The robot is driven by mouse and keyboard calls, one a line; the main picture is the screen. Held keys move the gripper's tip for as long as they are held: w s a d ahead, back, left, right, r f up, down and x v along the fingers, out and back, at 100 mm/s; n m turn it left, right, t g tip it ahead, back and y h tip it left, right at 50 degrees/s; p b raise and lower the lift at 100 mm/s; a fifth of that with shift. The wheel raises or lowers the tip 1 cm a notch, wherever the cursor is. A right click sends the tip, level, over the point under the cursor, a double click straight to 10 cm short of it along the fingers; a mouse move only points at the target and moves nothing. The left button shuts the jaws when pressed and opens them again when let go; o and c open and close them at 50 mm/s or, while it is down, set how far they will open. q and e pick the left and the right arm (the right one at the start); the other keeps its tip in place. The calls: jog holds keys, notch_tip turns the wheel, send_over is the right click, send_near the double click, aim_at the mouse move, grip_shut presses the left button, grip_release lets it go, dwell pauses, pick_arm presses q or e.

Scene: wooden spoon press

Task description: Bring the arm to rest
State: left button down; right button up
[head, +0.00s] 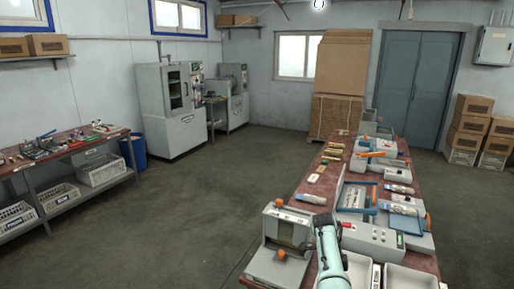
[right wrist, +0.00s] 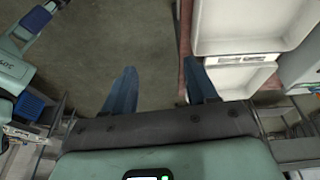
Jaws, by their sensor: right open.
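My right gripper (right wrist: 160,80) shows in the right wrist view with its two blue fingers spread apart and nothing between them. Grey floor shows between and beyond the fingers. The right finger is close to the reddish table edge in that view. In the head view my teal right arm rises at the bottom, in front of the long table (head: 305,185); its fingers are not visible there. In the right wrist view, part of my left arm shows at the upper left, with what looks like my left gripper (right wrist: 38,20) cut by the frame; its jaw state is unclear.
White trays (right wrist: 238,78) lie close to the right finger. A grey press-like machine (head: 283,238) with orange knobs stands left of my arm at the table's near end. Devices and small parts crowd the table. Open floor (head: 200,205) lies to its left.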

jog(key=d+f+n+y, duration=0.1)
jog(key=d+f+n, duration=0.35)
jog(key=f, duration=0.95)
jog(key=s+d+f+n+y, duration=0.1)
jog(key=s+f, duration=0.4)
jog(key=f, duration=0.2)
jog(key=s+f+n+y, duration=0.1)
jog(key=s+f+n, duration=0.1)
jog(key=s+f, duration=0.4)
jog(key=s+a+f+n+y, duration=0.1)
jog(key=s+a+f+n, duration=0.2)
jog(key=s+f, duration=0.35)
jog(key=s+a+n+t+y, duration=0.1)
jog(key=s+a+n+y, duration=0.1)
jog(key=s+a+n, duration=0.6)
jog(key=s+a, duration=0.5)
jog(key=s, duration=0.4)
jog(key=shift+s+t+y, duration=0.2)
jog(key=shift+t+y, duration=0.1)
jog(key=shift+y, duration=0.1)
